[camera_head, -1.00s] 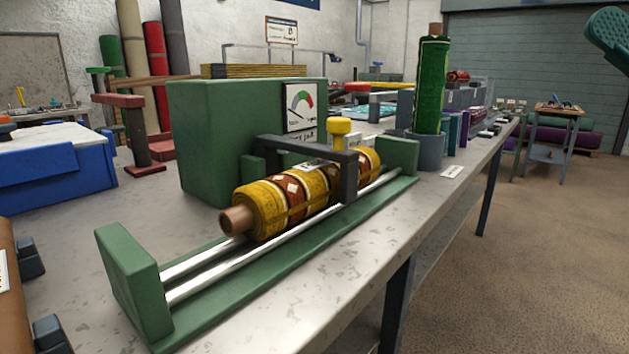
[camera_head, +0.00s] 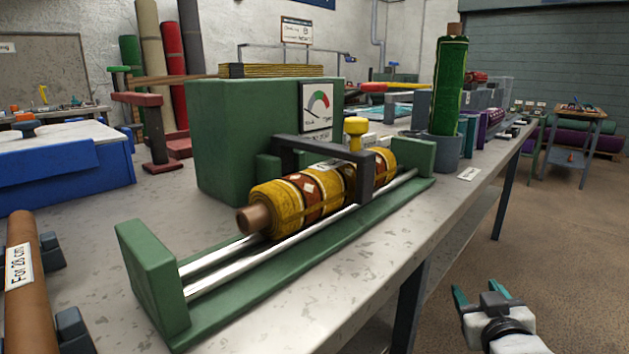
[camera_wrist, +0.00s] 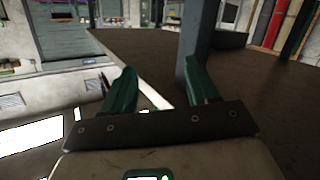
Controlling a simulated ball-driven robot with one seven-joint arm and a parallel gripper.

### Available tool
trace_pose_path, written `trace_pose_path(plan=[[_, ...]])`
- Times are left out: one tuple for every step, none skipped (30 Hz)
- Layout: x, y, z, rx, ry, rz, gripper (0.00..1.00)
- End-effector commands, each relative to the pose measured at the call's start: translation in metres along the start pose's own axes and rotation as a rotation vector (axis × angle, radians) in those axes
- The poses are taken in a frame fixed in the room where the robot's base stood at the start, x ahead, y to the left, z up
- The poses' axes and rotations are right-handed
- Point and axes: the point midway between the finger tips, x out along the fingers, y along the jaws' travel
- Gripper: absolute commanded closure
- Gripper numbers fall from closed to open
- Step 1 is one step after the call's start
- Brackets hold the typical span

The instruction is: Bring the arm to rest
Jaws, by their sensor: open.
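My gripper (camera_head: 484,296) is low at the bottom right of the head view, over the brown floor and to the right of the workbench. Its two teal fingers are apart with nothing between them. The wrist view also shows the open, empty fingers (camera_wrist: 158,90), with a dark post, perhaps a bench leg, beyond the right finger. On the bench a yellow and red patterned roll (camera_head: 300,200) lies on the rails of a green machine (camera_head: 240,130), under a dark bracket with a yellow knob (camera_head: 355,127). The gripper is apart from all of these.
The workbench edge and a dark bench leg (camera_head: 406,300) are left of my gripper. A brown tube (camera_head: 28,290) lies at the near left. The floor (camera_head: 560,240) on the right is open.

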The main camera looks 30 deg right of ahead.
Motion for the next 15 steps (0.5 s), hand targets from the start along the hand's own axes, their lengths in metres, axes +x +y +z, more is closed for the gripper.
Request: trace_pose_path(plan=[[-0.005,-0.022,0.029,0.000,-0.090,-0.059,0.41],[-0.009,-0.034,0.046,-0.001,-0.144,-0.092,0.41],[-0.017,-0.049,0.068,-0.006,-0.217,-0.135,0.41],[-0.023,-0.060,0.085,-0.010,-0.273,-0.168,0.41],[-0.030,-0.070,0.101,-0.017,-0.327,-0.198,0.41],[-0.042,-0.083,0.123,-0.028,-0.401,-0.241,0.41],[-0.051,-0.092,0.139,-0.038,-0.457,-0.273,0.41],[-0.061,-0.100,0.155,-0.051,-0.512,-0.303,0.41],[-0.075,-0.109,0.175,-0.068,-0.584,-0.342,0.41],[-0.087,-0.115,0.189,-0.083,-0.637,-0.369,0.41],[-0.098,-0.120,0.202,-0.098,-0.686,-0.395,0.41],[-0.112,-0.125,0.218,-0.119,-0.748,-0.426,0.41],[-0.123,-0.128,0.230,-0.135,-0.793,-0.448,0.41],[-0.134,-0.130,0.240,-0.151,-0.835,-0.468,0.41],[-0.147,-0.132,0.252,-0.172,-0.888,-0.494,0.41]])
